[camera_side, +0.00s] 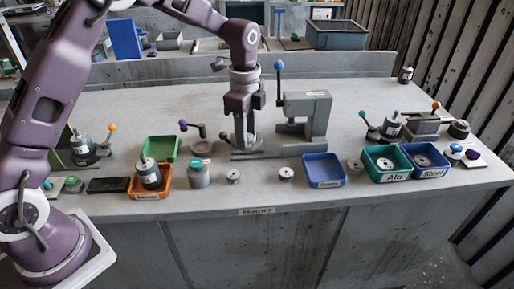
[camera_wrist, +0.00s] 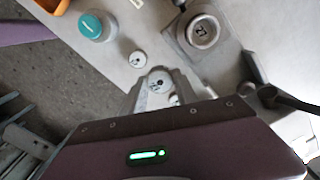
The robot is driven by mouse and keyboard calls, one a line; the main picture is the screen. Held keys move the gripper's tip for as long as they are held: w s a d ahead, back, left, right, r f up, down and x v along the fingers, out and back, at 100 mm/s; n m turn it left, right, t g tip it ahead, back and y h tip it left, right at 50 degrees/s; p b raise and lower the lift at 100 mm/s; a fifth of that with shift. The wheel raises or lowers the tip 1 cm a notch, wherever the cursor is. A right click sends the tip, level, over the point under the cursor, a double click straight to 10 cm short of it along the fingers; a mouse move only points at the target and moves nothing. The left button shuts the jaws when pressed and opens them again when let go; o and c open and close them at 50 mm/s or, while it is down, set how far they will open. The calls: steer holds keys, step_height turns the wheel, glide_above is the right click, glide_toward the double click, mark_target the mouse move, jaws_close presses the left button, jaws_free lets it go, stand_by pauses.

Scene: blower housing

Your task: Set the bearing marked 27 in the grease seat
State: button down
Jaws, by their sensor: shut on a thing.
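My gripper (camera_wrist: 160,88) points down over the bench, with its fingers close together at a small pale round bearing (camera_wrist: 157,80). The marking on that bearing is too small to read. In the side view my gripper (camera_side: 243,136) is low, beside the grey press frame with the blue-knobbed lever, and the part in its fingers cannot be made out. I cannot tell whether this block is the grease seat.
A teal-lidded jar (camera_side: 199,174) and small round parts (camera_side: 233,176) (camera_side: 286,173) stand along the front edge. The press frame (camera_side: 308,115) stands right of my gripper. Clear bench lies behind.

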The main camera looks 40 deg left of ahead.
mark_target(202, 147)
steer(key=a+n, duration=0.1)
steer(key=a, duration=0.4)
steer(key=s+a+f+n, duration=0.1)
steer(key=a+n, duration=0.1)
steer(key=a, duration=0.3)
steer(key=s+a+n, duration=0.1)
steer(key=a+n, duration=0.1)
steer(key=a, duration=0.3)
steer(key=shift+a+f, duration=0.3)
steer(key=shift+f, duration=0.05)
steer(key=f, duration=0.3)
steer(key=shift+s+a+f, duration=0.1)
steer(key=shift+a+f, duration=0.2)
steer(key=shift+f, duration=0.75)
steer(key=shift+f, duration=0.7)
steer(key=shift+c, duration=2.3)
jaws_free()
steer(key=shift+r, duration=0.1)
